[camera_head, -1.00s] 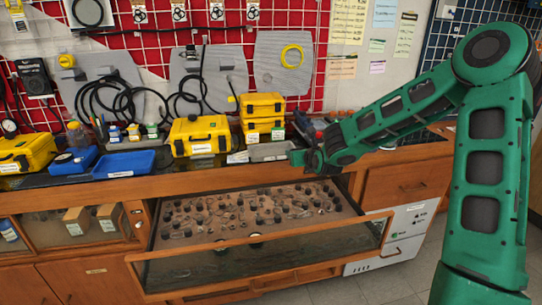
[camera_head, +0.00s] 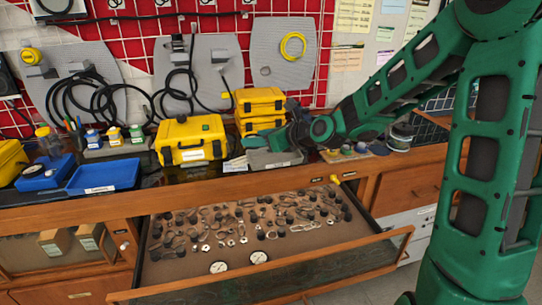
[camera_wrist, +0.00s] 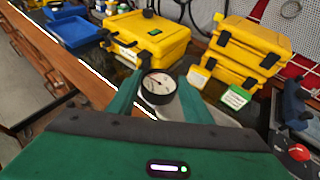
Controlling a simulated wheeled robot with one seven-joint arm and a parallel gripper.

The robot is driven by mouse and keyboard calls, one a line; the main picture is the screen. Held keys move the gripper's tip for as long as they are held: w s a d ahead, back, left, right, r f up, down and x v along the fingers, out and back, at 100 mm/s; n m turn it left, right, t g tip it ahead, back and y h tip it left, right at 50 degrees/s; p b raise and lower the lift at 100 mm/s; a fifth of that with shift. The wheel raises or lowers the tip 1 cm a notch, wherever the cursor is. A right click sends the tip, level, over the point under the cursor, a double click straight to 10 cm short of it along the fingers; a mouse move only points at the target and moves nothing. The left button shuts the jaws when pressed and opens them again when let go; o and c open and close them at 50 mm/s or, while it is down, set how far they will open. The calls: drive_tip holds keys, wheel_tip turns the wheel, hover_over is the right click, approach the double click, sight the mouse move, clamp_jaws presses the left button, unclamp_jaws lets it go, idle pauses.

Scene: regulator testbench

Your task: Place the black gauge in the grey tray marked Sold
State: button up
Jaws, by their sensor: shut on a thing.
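In the wrist view my gripper (camera_wrist: 160,98) is shut on the black gauge (camera_wrist: 158,87), a round gauge with a black rim and a white dial facing the camera. A grey tray (camera_wrist: 178,113) shows partly behind and below the gauge; my fingers hide much of it. In the head view my gripper (camera_head: 262,140) is just above the grey tray (camera_head: 275,160) on the counter, and the held gauge cannot be made out there. A small label is on the tray's front, too small to read.
A yellow case (camera_head: 190,142) stands left of the tray, and stacked yellow cases (camera_head: 260,108) stand behind it. A blue tray (camera_head: 103,177) is further left. Below, an open glass-fronted drawer (camera_head: 290,262) holds two white-dialled gauges (camera_head: 218,267) and many small parts.

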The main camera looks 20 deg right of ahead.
drive_tip(key=w+d+f, duration=0.2)
drive_tip(key=d, duration=0.1)
drive_tip(key=w+d+f, duration=0.4)
drive_tip(key=w+d, duration=0.1)
drive_tip(key=shift+d+f, duration=0.35)
drive_tip(key=shift+f, duration=2.1)
drive_tip(key=o, duration=1.2)
